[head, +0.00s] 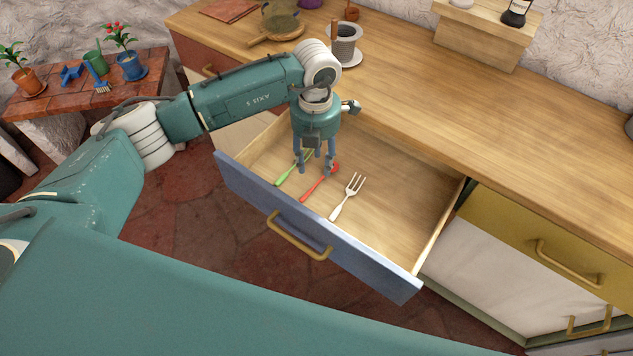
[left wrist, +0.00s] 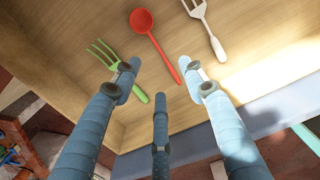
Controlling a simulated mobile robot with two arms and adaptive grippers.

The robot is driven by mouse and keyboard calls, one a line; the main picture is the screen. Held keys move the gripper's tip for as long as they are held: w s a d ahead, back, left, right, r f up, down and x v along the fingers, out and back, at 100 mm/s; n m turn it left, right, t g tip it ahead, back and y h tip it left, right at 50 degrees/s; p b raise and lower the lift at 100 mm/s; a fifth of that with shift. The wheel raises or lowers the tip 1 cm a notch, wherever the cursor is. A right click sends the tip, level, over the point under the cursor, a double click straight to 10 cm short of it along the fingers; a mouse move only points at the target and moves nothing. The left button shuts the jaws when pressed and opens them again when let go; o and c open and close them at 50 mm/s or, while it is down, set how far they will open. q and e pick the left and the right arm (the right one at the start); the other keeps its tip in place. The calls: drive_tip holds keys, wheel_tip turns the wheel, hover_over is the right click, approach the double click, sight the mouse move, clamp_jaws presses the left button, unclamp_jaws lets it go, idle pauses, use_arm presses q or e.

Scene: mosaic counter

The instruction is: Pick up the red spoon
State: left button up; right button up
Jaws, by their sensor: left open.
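The red spoon (head: 318,186) lies in the open drawer (head: 400,210), between a green fork (head: 288,174) and a white fork (head: 347,197). In the left wrist view the spoon (left wrist: 158,48) has its round bowl at the top, and its handle points down to the right. My left gripper (head: 316,168) hangs over the drawer, above the green fork and the spoon, and hides part of both. In the left wrist view its three fingers (left wrist: 160,95) are spread apart with nothing between them. My right gripper is not in view.
The drawer's blue front with a brass handle (head: 299,236) stands pulled out. The wooden counter (head: 450,120) borders the drawer behind. A cup on a saucer (head: 343,45) stands on the counter near my arm. The drawer's right part is empty.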

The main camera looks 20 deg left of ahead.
sight(315, 182)
use_arm(q)
wheel_tip(315, 182, down, 2)
drive_tip(key=shift+w+f, duration=0.1)
drive_tip(key=shift+f, duration=0.25)
drive_tip(key=f, duration=0.1)
drive_tip(key=f+p, duration=0.1)
drive_tip(key=f, duration=0.2)
drive_tip(key=shift+s+f, duration=0.15)
drive_tip(key=shift+s, duration=0.15)
drive_tip(key=shift+f, duration=0.2)
drive_tip(key=shift+w, duration=0.1)
drive_tip(key=shift+c, duration=1)
drive_tip(key=c, duration=0.8)
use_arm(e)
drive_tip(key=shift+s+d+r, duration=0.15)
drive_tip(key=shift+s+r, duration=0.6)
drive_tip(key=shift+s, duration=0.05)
